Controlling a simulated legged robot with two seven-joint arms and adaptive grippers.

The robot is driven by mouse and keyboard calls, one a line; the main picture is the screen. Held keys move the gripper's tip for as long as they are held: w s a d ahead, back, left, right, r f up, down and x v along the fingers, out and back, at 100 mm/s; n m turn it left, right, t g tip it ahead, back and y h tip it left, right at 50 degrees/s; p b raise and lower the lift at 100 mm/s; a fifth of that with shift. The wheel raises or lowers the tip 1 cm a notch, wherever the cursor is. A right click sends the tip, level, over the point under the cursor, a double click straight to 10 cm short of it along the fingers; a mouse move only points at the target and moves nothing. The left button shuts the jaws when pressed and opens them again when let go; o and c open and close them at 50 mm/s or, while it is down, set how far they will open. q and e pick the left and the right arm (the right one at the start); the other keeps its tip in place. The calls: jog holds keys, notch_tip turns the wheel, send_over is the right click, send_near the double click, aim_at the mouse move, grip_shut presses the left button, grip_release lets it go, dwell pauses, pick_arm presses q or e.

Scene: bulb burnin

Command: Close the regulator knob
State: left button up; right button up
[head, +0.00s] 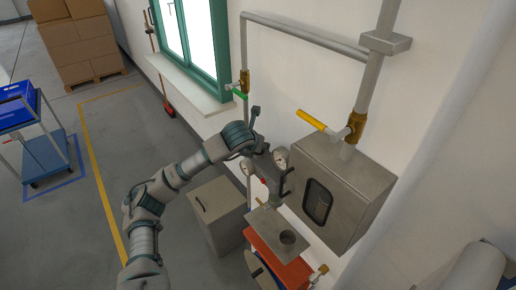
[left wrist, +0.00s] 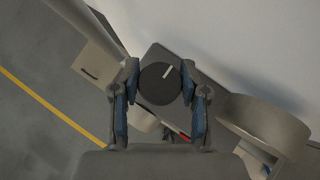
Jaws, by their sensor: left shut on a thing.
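The regulator knob (left wrist: 160,84) is a round dark disc with a white pointer line, seen face-on in the left wrist view. The line tilts up and to the right. My left gripper (left wrist: 160,90) has one finger on each side of the knob and is shut on its rim. In the head view my left arm comes in from the lower left to the regulator by the wall, and the wrist hides the knob there. A round gauge (head: 281,157) shows beside the wrist. My right gripper is in neither view.
A grey metal cabinet with a dark window (head: 317,203) hangs at the right. A yellow-handled valve (head: 312,120) and a green-handled valve (head: 239,94) sit on wall pipes. A grey box (head: 217,206) and an orange-red surface (head: 282,262) stand below.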

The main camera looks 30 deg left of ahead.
pick_arm(q)
jog(key=shift+a+r+y, duration=0.1)
jog(key=shift+r+y, duration=0.05)
jog(key=shift+y, duration=0.15)
jog(key=o, duration=0.9)
jog(key=shift+c, duration=0.2)
jog(key=o, duration=0.3)
jog(key=shift+w, duration=0.15)
jog(key=shift+w+f, duration=0.1)
jog(key=shift+f, duration=0.1)
jog(key=shift+s+r, duration=0.1)
jog(key=shift+s, duration=0.1)
jog(key=v, duration=1.1)
jog(key=shift+r, duration=0.15)
jog(key=shift+s+a, duration=0.1)
